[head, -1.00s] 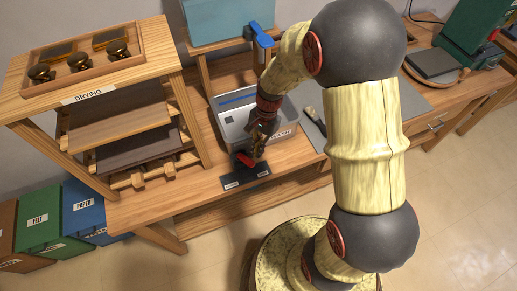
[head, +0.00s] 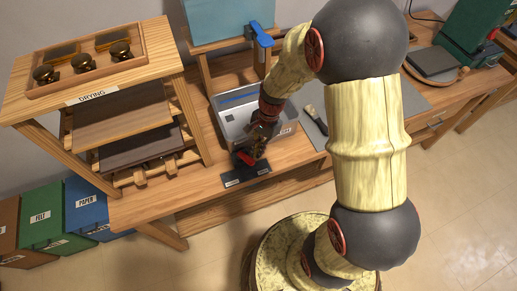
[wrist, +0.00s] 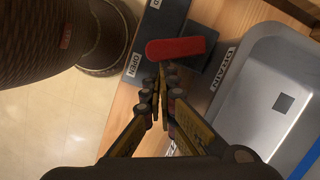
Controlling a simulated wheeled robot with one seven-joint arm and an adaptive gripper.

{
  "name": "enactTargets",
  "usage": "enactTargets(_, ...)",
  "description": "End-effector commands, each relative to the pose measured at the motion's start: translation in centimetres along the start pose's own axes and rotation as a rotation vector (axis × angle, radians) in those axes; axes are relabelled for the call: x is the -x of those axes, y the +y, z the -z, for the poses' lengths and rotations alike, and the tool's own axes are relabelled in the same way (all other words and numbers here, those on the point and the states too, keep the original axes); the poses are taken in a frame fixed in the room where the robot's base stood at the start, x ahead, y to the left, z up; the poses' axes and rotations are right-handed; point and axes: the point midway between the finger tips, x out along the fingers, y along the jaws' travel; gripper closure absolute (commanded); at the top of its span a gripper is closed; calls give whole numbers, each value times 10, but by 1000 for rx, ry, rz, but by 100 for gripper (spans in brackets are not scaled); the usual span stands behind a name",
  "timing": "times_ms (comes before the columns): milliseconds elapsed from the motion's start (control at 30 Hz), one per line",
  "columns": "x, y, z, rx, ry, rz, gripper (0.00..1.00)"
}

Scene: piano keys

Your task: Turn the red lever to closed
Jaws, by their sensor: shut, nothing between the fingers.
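The red lever (wrist: 178,48) sits on a dark plate (head: 245,175) at the front edge of the bench. In the wrist view it lies nearly crosswise, its left end beyond the OPEN label (wrist: 133,65). In the head view my gripper (head: 246,154) covers much of the lever.
A grey basin (wrist: 275,100) with a DRAIN label (wrist: 222,68) stands close behind the plate. A wooden DRYING rack (head: 130,88) stands to the left, and a blue-handled part (head: 262,36) rises behind. A brush (head: 315,118) lies to the right. Open floor is in front.

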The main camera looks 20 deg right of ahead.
Motion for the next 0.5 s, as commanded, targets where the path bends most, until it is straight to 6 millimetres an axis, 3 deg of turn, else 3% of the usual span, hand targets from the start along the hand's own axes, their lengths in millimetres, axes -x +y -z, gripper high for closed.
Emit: enactTargets(500, 0, 12, -18, -287, -1, 69, 100)
